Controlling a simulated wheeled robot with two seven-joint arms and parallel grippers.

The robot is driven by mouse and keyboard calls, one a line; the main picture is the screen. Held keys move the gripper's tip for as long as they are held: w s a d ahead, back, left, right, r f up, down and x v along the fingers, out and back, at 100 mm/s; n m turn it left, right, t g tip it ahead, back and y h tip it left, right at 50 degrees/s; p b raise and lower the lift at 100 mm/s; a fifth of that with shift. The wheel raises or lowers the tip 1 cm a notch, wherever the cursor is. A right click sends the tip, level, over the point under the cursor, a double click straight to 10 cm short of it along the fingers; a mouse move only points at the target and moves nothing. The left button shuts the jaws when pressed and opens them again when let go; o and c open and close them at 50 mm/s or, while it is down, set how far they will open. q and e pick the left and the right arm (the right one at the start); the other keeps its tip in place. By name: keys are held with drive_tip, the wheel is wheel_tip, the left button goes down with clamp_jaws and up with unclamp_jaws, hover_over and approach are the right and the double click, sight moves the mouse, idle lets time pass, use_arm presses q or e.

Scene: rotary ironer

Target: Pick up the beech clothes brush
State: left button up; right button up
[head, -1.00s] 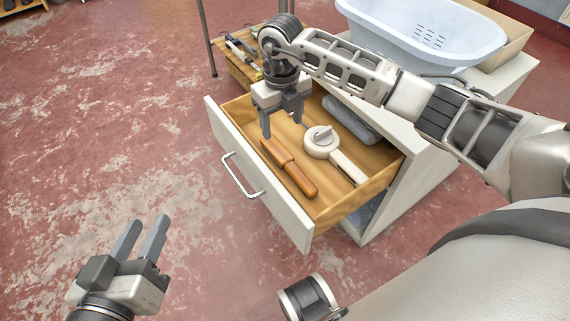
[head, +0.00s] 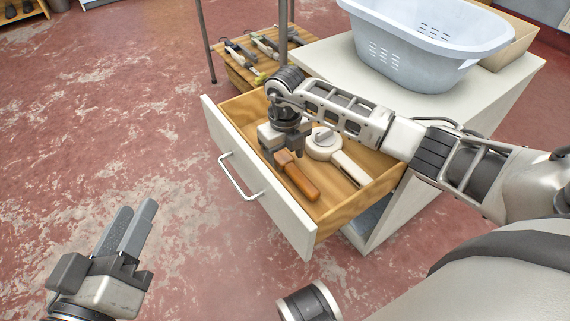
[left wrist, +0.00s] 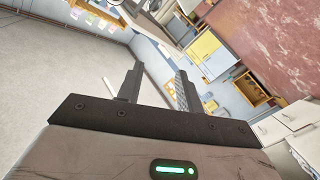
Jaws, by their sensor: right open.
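The beech clothes brush (head: 300,182) lies in the open drawer, an orange-brown wooden piece with its handle toward the drawer's front right. My right gripper (head: 284,163) is down in the drawer at the far end of the brush, fingers pointing down and open. The gripper hides that end of the brush, and I cannot tell whether the fingers touch it. My left gripper (head: 127,229) is open and empty above the floor at the lower left. Its two fingers also show in the left wrist view (left wrist: 158,88), with nothing between them.
The drawer (head: 262,185) holds a cream round-headed tool with a handle (head: 325,146) close beside the brush. The white cabinet (head: 480,105) carries a pale blue basket (head: 425,50). A wooden rack with several tools (head: 250,60) stands behind. The floor at left is clear.

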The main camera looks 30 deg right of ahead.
sight(285, 158)
drive_tip(key=c, duration=1)
use_arm(q)
drive_tip(key=shift+f, duration=0.15)
use_arm(e)
drive_tip(key=shift+c, duration=0.6)
drive_tip(key=shift+r, duration=0.1)
